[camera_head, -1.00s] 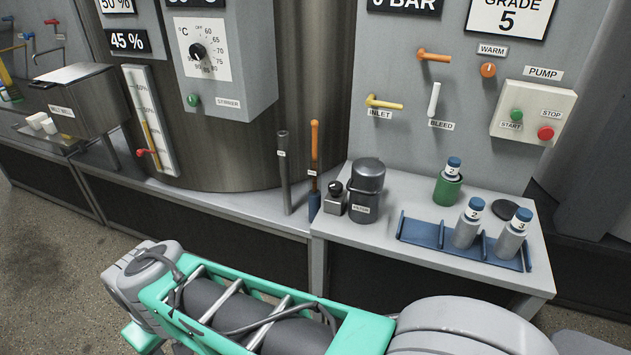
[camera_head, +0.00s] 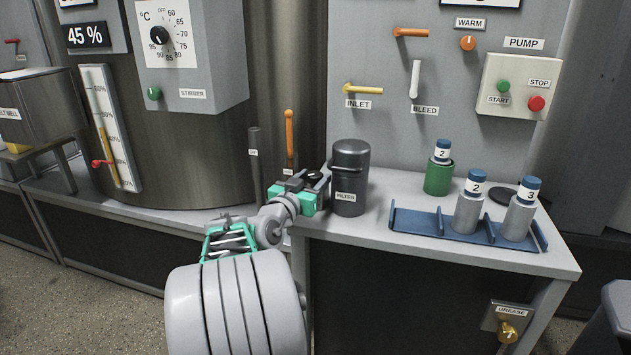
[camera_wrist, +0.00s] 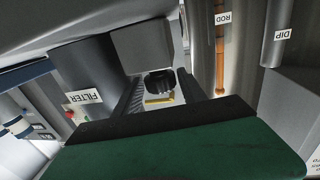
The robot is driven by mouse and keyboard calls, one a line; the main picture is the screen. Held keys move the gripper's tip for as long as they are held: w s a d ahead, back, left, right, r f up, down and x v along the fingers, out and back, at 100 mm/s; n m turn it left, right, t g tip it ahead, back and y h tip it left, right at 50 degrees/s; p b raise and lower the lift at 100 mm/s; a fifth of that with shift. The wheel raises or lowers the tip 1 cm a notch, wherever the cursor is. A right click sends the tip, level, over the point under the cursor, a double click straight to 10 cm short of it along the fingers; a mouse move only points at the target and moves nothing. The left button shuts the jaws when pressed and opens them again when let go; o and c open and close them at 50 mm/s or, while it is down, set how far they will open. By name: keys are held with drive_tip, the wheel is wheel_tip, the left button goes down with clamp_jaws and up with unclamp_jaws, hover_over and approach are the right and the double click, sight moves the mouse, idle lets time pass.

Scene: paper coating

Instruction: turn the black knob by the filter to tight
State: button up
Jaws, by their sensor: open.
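The black knob (camera_wrist: 160,82) shows in the wrist view between the two dark ribbed fingers of my gripper (camera_wrist: 159,93). The fingers are apart, with a gap visible on both sides of the knob. A yellow mark (camera_wrist: 158,99) lies beside the knob on a pale face. In the head view my gripper (camera_head: 314,186) is at the left side of the dark grey filter canister (camera_head: 350,180), over the knob's place, and hides most of the knob and its block. The filter also shows in the wrist view (camera_wrist: 84,75). The knob's setting cannot be read.
An orange-handled rod (camera_head: 290,133) and a grey dip tube (camera_head: 255,160) stand just left of my gripper. A blue rack (camera_head: 435,226) with grey bottles and a green cup (camera_head: 438,178) stand right of the filter.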

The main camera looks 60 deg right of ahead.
drive_tip(key=shift+d, duration=0.75)
drive_tip(key=shift+c, duration=0.3)
clamp_jaws()
drive_tip(key=g+b, duration=0.1)
drive_tip(key=f+m+g+b, duration=0.1)
drive_tip(key=b, duration=0.1)
drive_tip(key=shift+w+b, duration=0.3)
drive_tip(key=shift+r+m+g+b, duration=0.15)
drive_tip(key=shift+m+g+b, duration=0.2)
drive_tip(key=shift+m+g, duration=0.4)
drive_tip(key=shift+s+r+m+g+y, duration=0.2)
drive_tip(key=shift+m+g, duration=0.15)
drive_tip(key=shift+g, duration=0.3)
drive_tip(key=shift+s+r+m+g+y, duration=0.1)
drive_tip(key=shift+r+m+g+y, duration=0.15)
drive_tip(key=shift+g, duration=0.35)
drive_tip(key=shift+f, duration=0.1)
drive_tip(key=shift+o, duration=0.3)
unclamp_jaws()
drive_tip(key=shift+w, duration=0.1)
